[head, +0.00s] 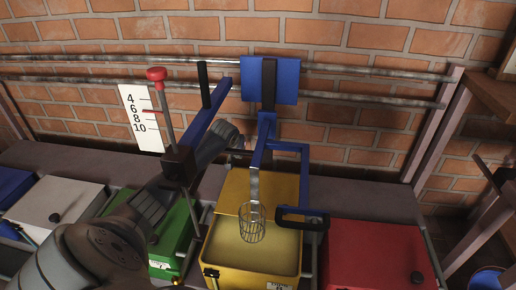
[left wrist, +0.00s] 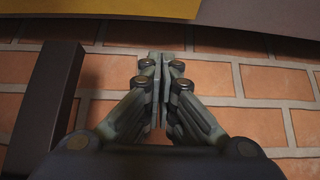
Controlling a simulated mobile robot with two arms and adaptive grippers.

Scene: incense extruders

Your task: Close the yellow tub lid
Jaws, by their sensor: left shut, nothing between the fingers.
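The yellow tub (head: 252,256) stands on the bench in the middle of the head view, and its pale yellow inside shows. Its yellow lid (head: 262,186) appears raised at the back of the opening. A wire basket (head: 252,224) hangs over the opening from a blue bracket. My left gripper (head: 232,138) is behind and left of the lid, partly hidden by the blue arm. In the left wrist view its fingers (left wrist: 166,60) are shut and empty, facing the brick wall. A yellow panel (left wrist: 110,6) crosses the top there. My right gripper is not in view.
A green tub (head: 175,245) stands left of the yellow one and a red tub (head: 375,255) right, both closed. A white tub (head: 55,210) is farther left. A red-knobbed lever (head: 160,95) and blue frame (head: 290,150) rise around the yellow tub. Metal rails run along the wall.

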